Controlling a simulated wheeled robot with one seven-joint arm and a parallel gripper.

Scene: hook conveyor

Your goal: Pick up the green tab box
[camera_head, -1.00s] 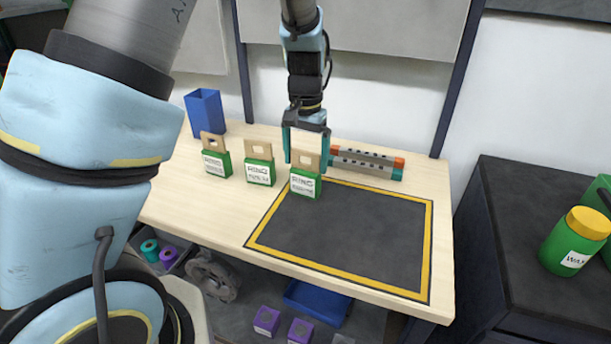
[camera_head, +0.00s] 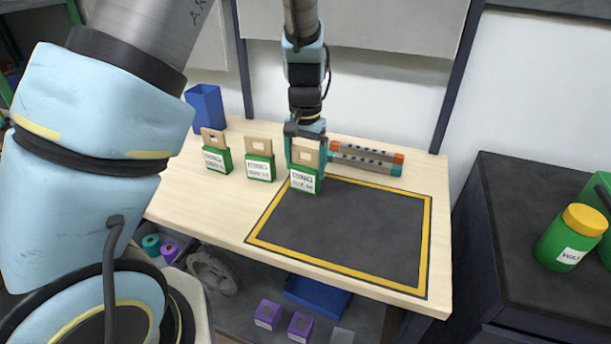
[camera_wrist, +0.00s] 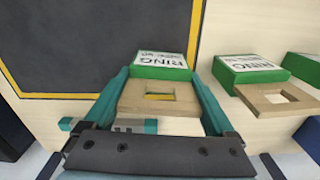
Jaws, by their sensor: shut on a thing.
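A green tab box (camera_head: 305,181) with a white RING label and a tan slotted tab is at the far left corner of the yellow-bordered dark mat. My gripper (camera_head: 306,150) points down over it, teal fingers shut on its tab. The wrist view shows the same box (camera_wrist: 165,73) between the fingers, with its tan tab (camera_wrist: 160,97) toward the palm. I cannot tell whether its base is clear of the table. Two similar green tab boxes, a middle one (camera_head: 259,168) and a left one (camera_head: 217,159), stand upright in a row to its left.
A grey perforated bar (camera_head: 366,161) with orange and teal ends lies just right of my gripper. The dark mat (camera_head: 345,235) is clear. A blue container (camera_head: 205,107) stands at the back left. A green jar (camera_head: 571,238) stands on the dark cabinet at right.

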